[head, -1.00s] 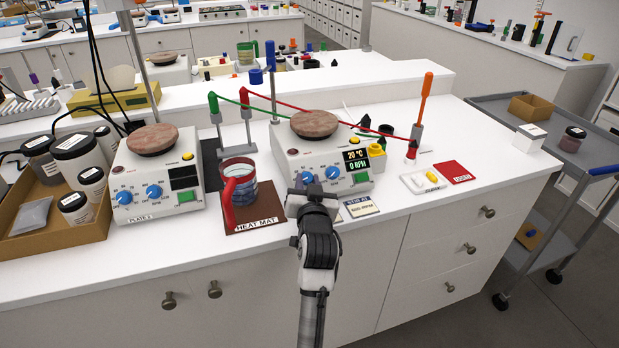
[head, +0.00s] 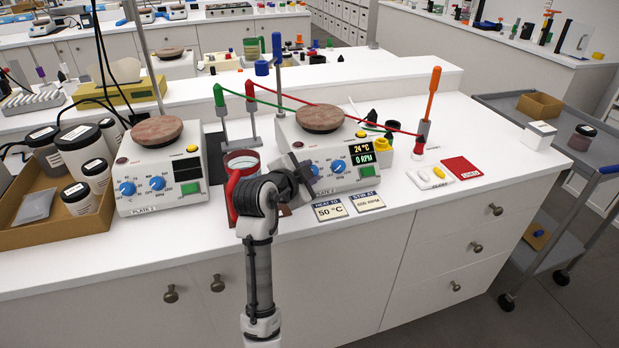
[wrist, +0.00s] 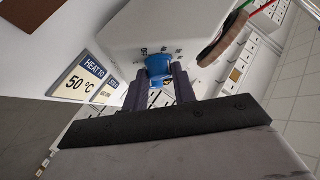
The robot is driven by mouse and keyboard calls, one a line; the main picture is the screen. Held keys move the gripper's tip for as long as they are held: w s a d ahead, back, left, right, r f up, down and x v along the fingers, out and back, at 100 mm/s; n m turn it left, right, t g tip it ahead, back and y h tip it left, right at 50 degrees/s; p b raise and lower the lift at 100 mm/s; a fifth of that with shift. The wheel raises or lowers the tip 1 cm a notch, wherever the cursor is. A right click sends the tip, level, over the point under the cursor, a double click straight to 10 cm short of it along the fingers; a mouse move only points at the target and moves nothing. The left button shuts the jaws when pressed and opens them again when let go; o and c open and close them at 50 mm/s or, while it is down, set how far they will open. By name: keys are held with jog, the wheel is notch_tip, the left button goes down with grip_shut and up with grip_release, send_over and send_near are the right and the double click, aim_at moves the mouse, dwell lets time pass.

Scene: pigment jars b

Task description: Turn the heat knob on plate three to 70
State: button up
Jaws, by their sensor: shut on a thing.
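The right hot plate (head: 293,139) is a white box with a round brown top and a lit display (head: 363,153) reading 24 °C and 0 RPM. Its front has two blue knobs; the left knob (head: 313,170) is partly hidden by my gripper (head: 303,174), and the right knob (head: 338,167) is clear. In the wrist view, my gripper (wrist: 163,84) is shut on a blue knob (wrist: 158,67), one dark finger on each side. From the head view it is the left one. The knob's scale and pointer cannot be read here.
Cards reading HEAT TO 50 °C (head: 330,210) and STIR AT 600 RPM (head: 367,201) lie before the plate. A red-handled beaker (head: 232,190) stands close behind my arm.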

jog(key=m+g, duration=0.1)
jog(key=m, duration=0.1)
jog(key=m+g, duration=0.1)
jog(key=shift+w+a+r+m+g+h, duration=0.15)
jog(key=shift+w+r+m+g+h, duration=0.05)
jog(key=shift+r+m+g+h, duration=0.1)
jog(key=m+g, duration=0.2)
jog(key=m, duration=0.1)
jog(key=shift+w+r+g, duration=0.15)
jog(key=shift+w+g, duration=0.05)
jog(key=shift+g, duration=0.1)
jog(key=m+g, duration=0.1)
jog(key=m+g+y, duration=0.1)
jog(key=m, duration=0.1)
jog(key=shift+w+r+p, duration=0.15)
jog(key=shift+r+p, duration=0.1)
jog(key=shift+p, duration=0.15)
jog(key=shift+w+r+m+g+y+p, duration=0.15)
jog(key=shift+r+m+g+y+p, duration=0.05)
jog(key=shift+m+g+y+p, duration=0.9)
jog(key=shift+w+d+m+g+y+p, duration=0.1)
jog(key=shift+d+m+g+y+p, duration=0.25)
jog(key=shift+m+p, duration=0.7)
jog(key=shift+f+m+g+y+p, duration=0.1)
jog(key=shift+m+g+y+p, duration=0.45)
jog(key=shift+p, duration=0.6)
jog(key=shift+d+f, duration=0.1)
